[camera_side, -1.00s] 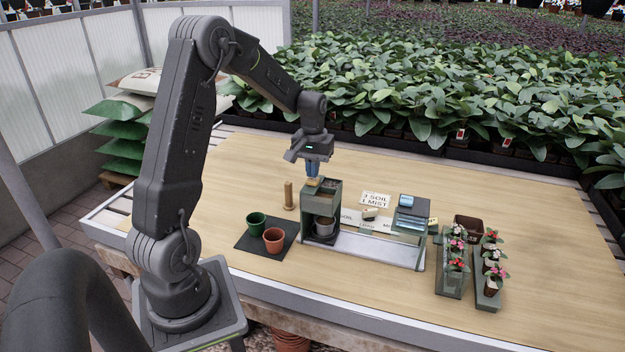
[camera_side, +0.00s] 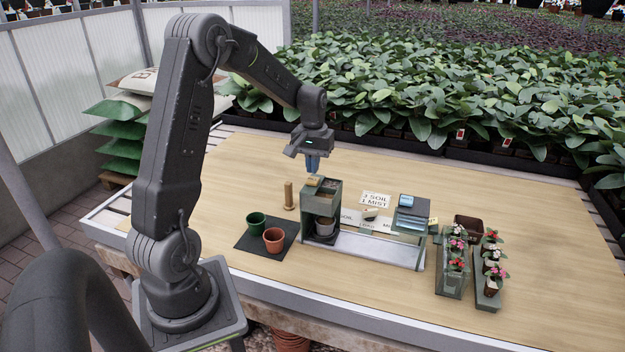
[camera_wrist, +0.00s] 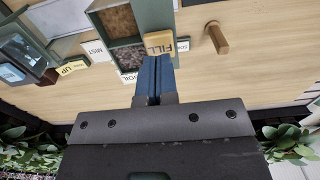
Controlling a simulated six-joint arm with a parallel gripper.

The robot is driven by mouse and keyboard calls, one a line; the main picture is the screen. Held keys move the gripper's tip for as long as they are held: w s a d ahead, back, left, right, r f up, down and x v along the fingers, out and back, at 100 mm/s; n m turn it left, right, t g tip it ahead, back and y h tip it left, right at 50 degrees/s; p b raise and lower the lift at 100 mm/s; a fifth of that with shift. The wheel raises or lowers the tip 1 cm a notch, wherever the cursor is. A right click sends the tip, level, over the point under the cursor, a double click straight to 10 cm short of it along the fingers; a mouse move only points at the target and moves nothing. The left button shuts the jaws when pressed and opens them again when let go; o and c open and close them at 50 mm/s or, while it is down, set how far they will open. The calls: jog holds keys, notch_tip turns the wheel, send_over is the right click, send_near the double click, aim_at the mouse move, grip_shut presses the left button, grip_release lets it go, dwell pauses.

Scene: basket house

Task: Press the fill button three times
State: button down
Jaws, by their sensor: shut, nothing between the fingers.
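The fill button is a yellow block marked FILL (camera_wrist: 159,42), on top of the green dispenser near its edge. In the side view the fill button (camera_side: 314,182) shows just below my fingertips. My gripper (camera_side: 312,171) points straight down with its blue fingers shut and empty, a small gap above the button. In the wrist view my gripper's blue fingers (camera_wrist: 155,58) are together and overlap the button's lower edge. The green dispenser (camera_side: 331,198) has soil in its open top, and a grey pot (camera_side: 324,226) stands inside it.
A wooden peg (camera_side: 288,195) stands left of the dispenser. Green (camera_side: 256,220) and terracotta (camera_side: 273,239) pots stand on a dark mat. Right are a blue-screened mist unit (camera_side: 408,220) and flower trays (camera_side: 487,280).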

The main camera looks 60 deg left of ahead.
notch_tip(320, 180, up, 6)
dwell(0.8)
jog(key=s+d+r+m+t+y, duration=0.1)
jog(key=s+d+r+m, duration=0.2)
jog(key=d, duration=0.5)
jog(key=s+d+r+m+t, duration=0.15)
jog(key=d+r, duration=0.25)
jog(key=d, duration=0.4)
jog(key=s+d+m+t+h, duration=0.1)
jog(key=s+d+m+t, duration=0.2)
jog(key=s+d, duration=0.7)
jog(key=shift+s+d+m, duration=0.4)
jog(key=shift+s+m, duration=0.35)
jog(key=shift+s, duration=0.2)
